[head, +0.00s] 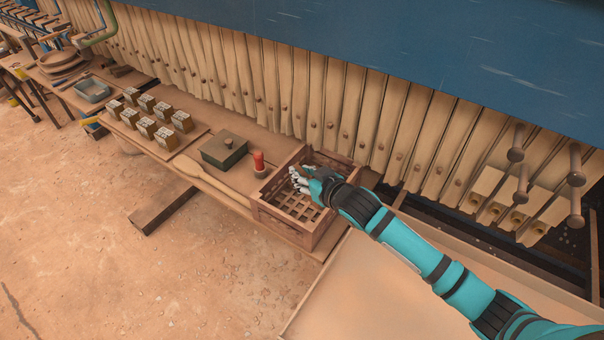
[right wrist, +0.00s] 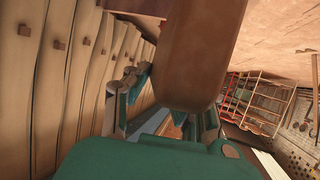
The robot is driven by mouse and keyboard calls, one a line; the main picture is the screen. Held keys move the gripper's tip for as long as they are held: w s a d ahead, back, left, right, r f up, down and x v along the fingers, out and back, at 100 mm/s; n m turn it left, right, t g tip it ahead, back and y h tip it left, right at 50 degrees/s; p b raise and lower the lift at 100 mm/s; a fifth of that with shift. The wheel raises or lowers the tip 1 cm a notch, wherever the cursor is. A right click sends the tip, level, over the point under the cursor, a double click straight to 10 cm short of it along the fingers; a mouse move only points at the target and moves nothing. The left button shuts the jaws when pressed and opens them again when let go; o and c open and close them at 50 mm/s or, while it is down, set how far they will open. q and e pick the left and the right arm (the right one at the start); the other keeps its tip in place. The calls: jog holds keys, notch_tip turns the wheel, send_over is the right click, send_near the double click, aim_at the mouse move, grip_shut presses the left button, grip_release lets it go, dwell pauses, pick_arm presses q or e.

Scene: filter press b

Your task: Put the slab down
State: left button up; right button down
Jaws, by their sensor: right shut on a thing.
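My right gripper (head: 304,180) reaches in from the right and is over the open wooden crate (head: 283,227) in the head view. In the right wrist view a smooth brown slab (right wrist: 205,50) with rounded corners stands up from between the fingers of the gripper (right wrist: 165,115), which is shut on it. In the head view I cannot make out the slab at the fingers. Whether the slab touches the crate cannot be told. My left gripper is not in view.
A red-topped object (head: 258,165) and a dark green lidded box (head: 224,149) stand left of the crate. A wooden paddle (head: 210,182) lies along the front edge. Several small blocks stand on a board (head: 192,134). Tall pale press plates (head: 300,90) line the back.

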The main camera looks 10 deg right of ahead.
jog(key=shift+w+d, duration=0.1)
jog(key=shift+w, duration=1)
notch_tip(320, 180, down, 4)
jog(key=shift+r+p, duration=0.2)
jog(key=shift+p, duration=0.35)
jog(key=shift+f, duration=0.1)
jog(key=shift+f+b, duration=0.35)
jog(key=shift+f, duration=0.2)
jog(key=c, duration=1.1)
grip_release()
jog(key=shift+c, duration=0.2)
jog(key=shift+r, duration=0.1)
